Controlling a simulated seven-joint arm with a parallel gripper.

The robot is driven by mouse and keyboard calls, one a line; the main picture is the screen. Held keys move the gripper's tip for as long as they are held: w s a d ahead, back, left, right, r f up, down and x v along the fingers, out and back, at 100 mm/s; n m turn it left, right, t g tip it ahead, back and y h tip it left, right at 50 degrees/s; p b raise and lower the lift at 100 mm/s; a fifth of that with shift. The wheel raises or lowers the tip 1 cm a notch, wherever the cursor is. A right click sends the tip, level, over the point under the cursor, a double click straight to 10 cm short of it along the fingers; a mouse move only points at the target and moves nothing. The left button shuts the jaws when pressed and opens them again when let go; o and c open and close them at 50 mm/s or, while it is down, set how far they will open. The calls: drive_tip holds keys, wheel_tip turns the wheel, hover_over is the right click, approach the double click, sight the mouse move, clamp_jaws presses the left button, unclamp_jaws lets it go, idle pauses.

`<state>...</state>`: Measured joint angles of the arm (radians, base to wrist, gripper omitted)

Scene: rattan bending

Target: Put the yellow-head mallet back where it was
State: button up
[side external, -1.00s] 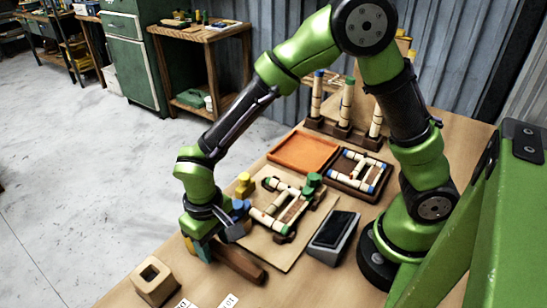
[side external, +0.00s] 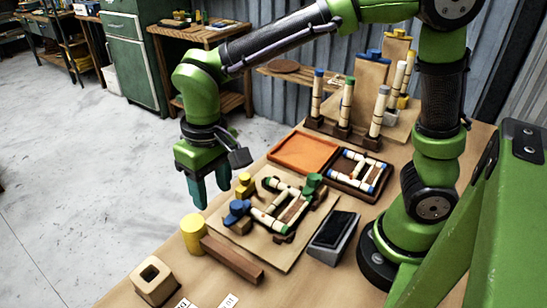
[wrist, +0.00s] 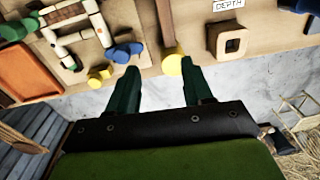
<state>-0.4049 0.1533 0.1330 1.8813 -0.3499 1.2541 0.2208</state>
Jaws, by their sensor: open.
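The yellow-head mallet (side external: 233,262) lies on the table in the side view. Its yellow cylindrical head (side external: 193,234) is at the left end, and its brown handle runs toward the lower right, beside the jig board. My gripper (side external: 209,194) is open and empty, raised above and behind the head, with its teal fingers pointing down. In the wrist view the yellow head (wrist: 172,65) shows just beyond the right fingertip, with the handle (wrist: 166,24) leading away. My gripper (wrist: 160,80) shows both fingers apart there, with nothing between them.
A wooden block with a square hole (side external: 154,281) stands left of the handle. The jig board (side external: 287,262) holds blue, yellow and green pegs around a rattan frame. An orange tray (side external: 302,153), a dark tray (side external: 345,188) and a tilted tablet (side external: 334,231) lie behind and right.

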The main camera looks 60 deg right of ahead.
drive_tip(key=s+d+r+m+t, duration=0.1)
drive_tip(key=s+d+r+t, duration=0.2)
drive_tip(key=d, duration=0.5)
drive_tip(key=s+d+r+m+t+y, duration=0.1)
drive_tip(key=s+d+r+m+t, duration=0.1)
drive_tip(key=d, duration=0.5)
drive_tip(key=shift+s+d+r+m+t+y, duration=0.35)
drive_tip(key=shift+s+r+t, duration=0.6)
drive_tip(key=shift+s, duration=0.75)
